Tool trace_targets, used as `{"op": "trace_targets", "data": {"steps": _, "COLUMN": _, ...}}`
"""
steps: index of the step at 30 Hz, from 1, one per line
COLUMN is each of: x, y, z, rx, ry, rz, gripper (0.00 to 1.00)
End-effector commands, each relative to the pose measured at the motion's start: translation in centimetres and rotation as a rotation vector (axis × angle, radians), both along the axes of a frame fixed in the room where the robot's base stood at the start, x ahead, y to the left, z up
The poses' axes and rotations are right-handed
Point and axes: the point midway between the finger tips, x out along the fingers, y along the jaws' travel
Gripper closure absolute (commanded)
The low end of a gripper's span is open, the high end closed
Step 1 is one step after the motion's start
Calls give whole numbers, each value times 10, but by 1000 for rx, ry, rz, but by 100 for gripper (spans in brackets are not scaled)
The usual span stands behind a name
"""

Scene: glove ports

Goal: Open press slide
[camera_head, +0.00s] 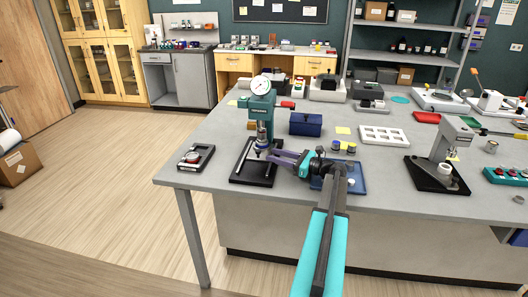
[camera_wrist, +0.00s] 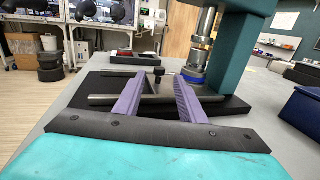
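The teal press (camera_head: 260,108) with a round dial stands on a black base (camera_head: 240,174) near the table's front left. Its column also shows in the wrist view (camera_wrist: 243,45), with a metal ram and a blue-ringed part (camera_wrist: 193,77) beside my right finger. A grey metal slide plate (camera_wrist: 136,75) and rail lie low on the base. A small black knob (camera_wrist: 159,77) stands upright on the slide. My gripper (camera_head: 274,156) has purple fingers at the press base. In the wrist view my gripper (camera_wrist: 160,85) is open, its fingers on either side of the knob, with gaps visible.
A blue tray (camera_head: 350,190) lies under my arm, with small jars behind it. A dark blue box (camera_head: 305,124) stands right of the press. A black tray device (camera_head: 196,157) sits at the table's left corner. A second, grey press (camera_head: 441,160) stands to the right.

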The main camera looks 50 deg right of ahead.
Motion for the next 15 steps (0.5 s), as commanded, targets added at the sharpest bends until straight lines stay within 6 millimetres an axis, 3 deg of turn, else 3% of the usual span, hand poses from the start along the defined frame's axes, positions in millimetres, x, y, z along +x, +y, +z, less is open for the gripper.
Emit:
{"op": "trace_targets", "data": {"steps": 9, "x": 42, "y": 12, "z": 2, "rx": -1, "ry": 1, "rz": 1, "gripper": 63}}
{"op": "trace_targets", "data": {"steps": 15, "x": 54, "y": 16, "z": 0, "rx": 0, "ry": 1, "rz": -1, "gripper": 63}}
